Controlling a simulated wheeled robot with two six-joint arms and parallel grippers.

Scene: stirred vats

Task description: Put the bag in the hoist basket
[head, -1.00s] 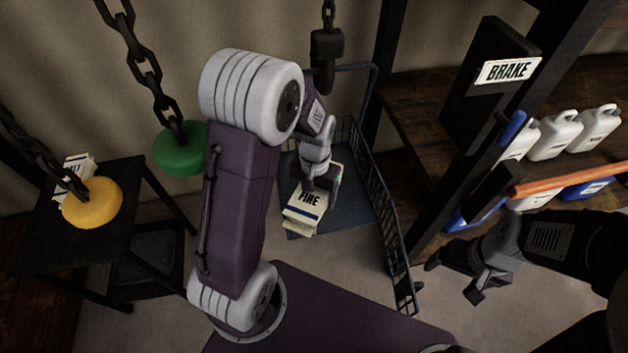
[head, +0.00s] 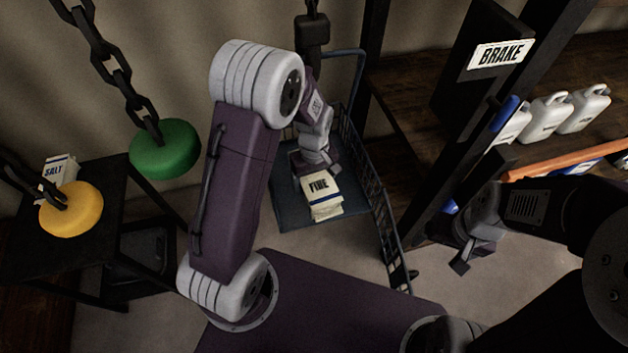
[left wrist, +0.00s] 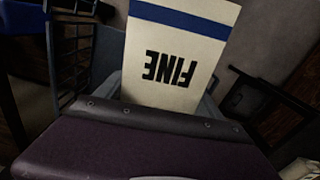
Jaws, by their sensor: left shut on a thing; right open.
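A cream bag with a blue band and the label FINE (head: 321,197) is held by my left gripper (head: 318,172). It fills the upper middle of the left wrist view (left wrist: 180,50), its label upside down there. The gripper is shut on it; its fingertips are largely hidden. The hoist basket, with a blue floor (head: 276,212) and dark wire sides, is under and around the bag in the head view. I cannot tell whether the bag touches the floor. My right gripper (head: 457,258) is open and empty, right of the basket.
A hook block (head: 311,35) hangs on a chain above the basket. Green (head: 165,149) and yellow (head: 71,209) discs hang on chains at left, by a dark table with a SALT bag (head: 58,171). A BRAKE sign (head: 501,54), posts and shelves with white jugs (head: 549,115) stand at right.

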